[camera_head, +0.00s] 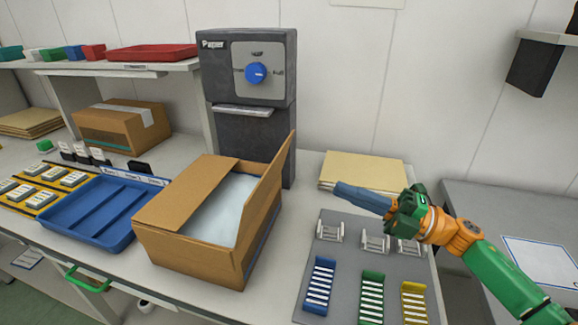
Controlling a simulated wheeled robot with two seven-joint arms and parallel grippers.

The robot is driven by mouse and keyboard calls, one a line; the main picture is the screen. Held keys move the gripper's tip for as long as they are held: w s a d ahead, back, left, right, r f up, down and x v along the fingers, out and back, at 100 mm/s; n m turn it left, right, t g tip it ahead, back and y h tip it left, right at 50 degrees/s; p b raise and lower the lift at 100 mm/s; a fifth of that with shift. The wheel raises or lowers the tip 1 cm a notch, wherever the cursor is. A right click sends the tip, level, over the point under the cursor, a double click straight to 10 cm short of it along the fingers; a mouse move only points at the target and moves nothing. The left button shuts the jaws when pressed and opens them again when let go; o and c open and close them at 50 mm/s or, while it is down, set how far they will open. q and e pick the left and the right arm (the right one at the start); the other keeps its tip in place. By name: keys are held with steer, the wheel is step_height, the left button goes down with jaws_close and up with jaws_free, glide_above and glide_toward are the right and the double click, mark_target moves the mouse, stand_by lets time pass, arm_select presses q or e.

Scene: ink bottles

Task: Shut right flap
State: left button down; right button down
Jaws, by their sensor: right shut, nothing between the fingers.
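An open cardboard box (190,256) stands on the table in the middle of the head view. Its right flap (268,185) stands up, tilted slightly outward. Its left flap (185,190) lies folded inward over the left part of the opening. Pale filling (222,205) shows between the flaps. My right gripper (340,191) is shut and empty, right of the box and apart from the right flap, pointing left toward it. My left gripper is not in view.
A dark machine with a blue knob (256,73) stands behind the box. A blue tray (95,212) is left of it. A grey mat (345,262) with metal holders and coloured racks lies under my right arm. A cardboard stack (362,168) lies behind my gripper.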

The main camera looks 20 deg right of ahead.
mark_target(274, 163)
steer(key=p+x, duration=0.4)
steer(key=x, duration=0.6)
steer(key=shift+w+a+r, duration=0.1)
steer(key=shift+r, duration=0.15)
steer(key=shift+w+a+f+p, duration=0.1)
steer(key=shift+w+a+p, duration=0.2)
steer(key=shift+a, duration=0.1)
